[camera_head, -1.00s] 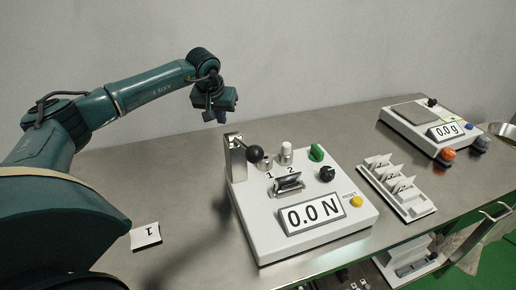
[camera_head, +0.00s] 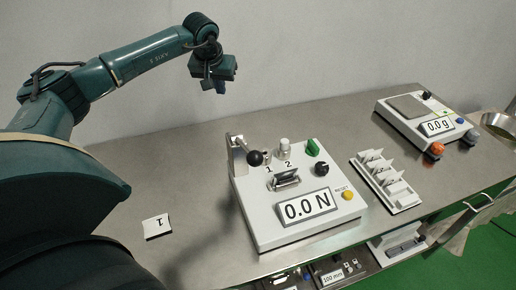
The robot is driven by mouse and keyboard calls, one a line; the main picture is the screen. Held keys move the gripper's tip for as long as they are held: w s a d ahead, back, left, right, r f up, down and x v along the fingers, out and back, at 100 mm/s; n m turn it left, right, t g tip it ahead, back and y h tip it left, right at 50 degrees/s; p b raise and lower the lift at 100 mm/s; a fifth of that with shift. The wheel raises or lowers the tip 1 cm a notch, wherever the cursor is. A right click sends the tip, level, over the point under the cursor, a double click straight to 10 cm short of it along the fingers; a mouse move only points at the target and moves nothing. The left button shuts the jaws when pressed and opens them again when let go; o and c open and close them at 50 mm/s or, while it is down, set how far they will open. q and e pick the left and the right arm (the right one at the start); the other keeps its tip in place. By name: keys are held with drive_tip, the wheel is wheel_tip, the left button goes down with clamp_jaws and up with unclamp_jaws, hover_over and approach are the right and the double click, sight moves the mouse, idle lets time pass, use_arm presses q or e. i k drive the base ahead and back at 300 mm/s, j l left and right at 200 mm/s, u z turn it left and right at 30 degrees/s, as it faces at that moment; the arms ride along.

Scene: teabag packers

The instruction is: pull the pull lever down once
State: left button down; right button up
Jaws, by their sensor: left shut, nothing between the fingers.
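The pull lever (camera_head: 255,158) has a black ball knob and is mounted on a metal upright at the back left of a white tester box. The box's display (camera_head: 306,207) reads 0.0 N. My left gripper (camera_head: 217,87) hangs above and to the left of the lever, clear of it, pointing down. It is shut with nothing visible in it. My right gripper is not in view.
The tester also bears a green knob (camera_head: 312,147), a black knob (camera_head: 322,169) and a yellow reset button (camera_head: 347,195). A white rack (camera_head: 386,181) and a scale (camera_head: 425,120) stand to the right. A card marked 1 (camera_head: 157,226) lies at the left.

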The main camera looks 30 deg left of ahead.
sight(255, 159)
drive_tip(key=k, duration=1)
